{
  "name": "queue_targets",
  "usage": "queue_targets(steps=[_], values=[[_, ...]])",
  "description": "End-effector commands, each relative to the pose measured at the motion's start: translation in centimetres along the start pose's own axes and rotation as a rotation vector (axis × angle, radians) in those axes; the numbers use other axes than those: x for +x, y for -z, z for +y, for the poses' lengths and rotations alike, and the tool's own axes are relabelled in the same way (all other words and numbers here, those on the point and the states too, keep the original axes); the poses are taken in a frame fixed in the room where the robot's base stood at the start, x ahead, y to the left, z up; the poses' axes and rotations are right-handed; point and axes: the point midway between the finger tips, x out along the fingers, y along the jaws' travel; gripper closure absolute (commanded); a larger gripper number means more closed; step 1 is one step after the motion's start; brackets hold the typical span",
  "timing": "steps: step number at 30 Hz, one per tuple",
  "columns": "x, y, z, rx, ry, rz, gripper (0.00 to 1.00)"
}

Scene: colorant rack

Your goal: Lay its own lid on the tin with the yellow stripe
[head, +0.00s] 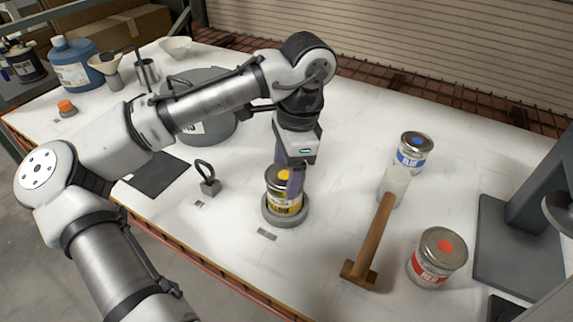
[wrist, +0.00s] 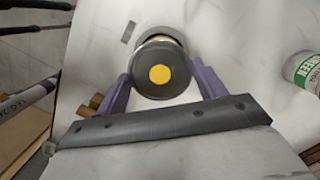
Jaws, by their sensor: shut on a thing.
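The tin with the yellow stripe (head: 287,207) stands upright in a round grey holder (head: 271,219) near the table's front edge. A dark round lid with a yellow dot (head: 271,173) is at the tin's top; in the wrist view the lid (wrist: 146,87) lies between my purple fingers and hides most of the tin. My gripper (head: 285,185) points down and is shut on the lid; its fingers (wrist: 160,82) show on both sides. The lid looks roughly level. I cannot tell whether it touches the rim.
A blue-labelled tin (head: 412,158) and a red-labelled tin (head: 432,270) stand to the right, with a wooden-handled mallet (head: 372,235) between. A green-labelled tin (wrist: 303,72) shows in the wrist view. A small black weight with a ring (head: 210,187) sits to the left.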

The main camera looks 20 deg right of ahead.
Motion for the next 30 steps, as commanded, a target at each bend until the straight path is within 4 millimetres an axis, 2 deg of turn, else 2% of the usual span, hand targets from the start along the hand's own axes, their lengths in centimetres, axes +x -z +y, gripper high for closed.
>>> queue_targets(steps=[30], values=[[1.4, 0.2, 0.0, 0.000, 0.000, 0.000, 0.51]])
